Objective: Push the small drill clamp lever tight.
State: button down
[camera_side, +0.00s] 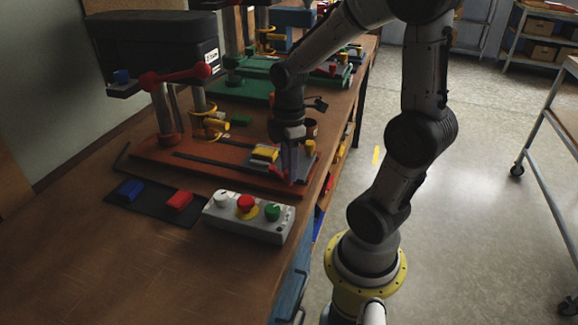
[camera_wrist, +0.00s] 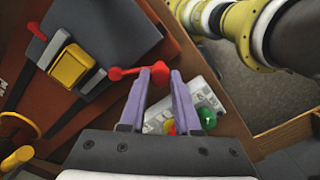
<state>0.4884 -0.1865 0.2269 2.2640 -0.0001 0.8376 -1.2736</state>
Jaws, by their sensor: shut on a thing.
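The small drill stands on an orange-red base (camera_side: 160,152) on the bench. A grey clamp plate with a yellow block (camera_side: 265,153) is on this base; the block also shows in the wrist view (camera_wrist: 72,66). A red lever (camera_wrist: 130,72) with a ball at each end reaches from the plate's edge in the wrist view. My gripper (camera_side: 291,180) points down at the front right of the clamp. In the wrist view its purple fingers (camera_wrist: 160,77) are shut on the lever's outer ball.
A white control box (camera_side: 225,222) with white, red and green buttons stands in front of the base. Left of it a dark mat (camera_side: 150,207) bears a blue and a red block. A green-based machine (camera_side: 240,88) stands behind. The bench's front left is clear.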

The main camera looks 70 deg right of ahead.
aim_at(298, 174)
jog(key=shift+d, duration=0.15)
jog(key=d+n, duration=0.1)
jog(key=n, duration=0.2)
jog(key=shift+s+d+n, duration=0.3)
jog(key=shift+s+d, duration=0.1)
jog(key=shift+d+n, duration=0.6)
jog(key=shift+n, duration=0.55)
jog(key=shift+d+n, duration=0.6)
jog(key=shift+n, duration=0.55)
jog(key=c, duration=0.6)
grip_release()
notch_tip(298, 174, up, 14)
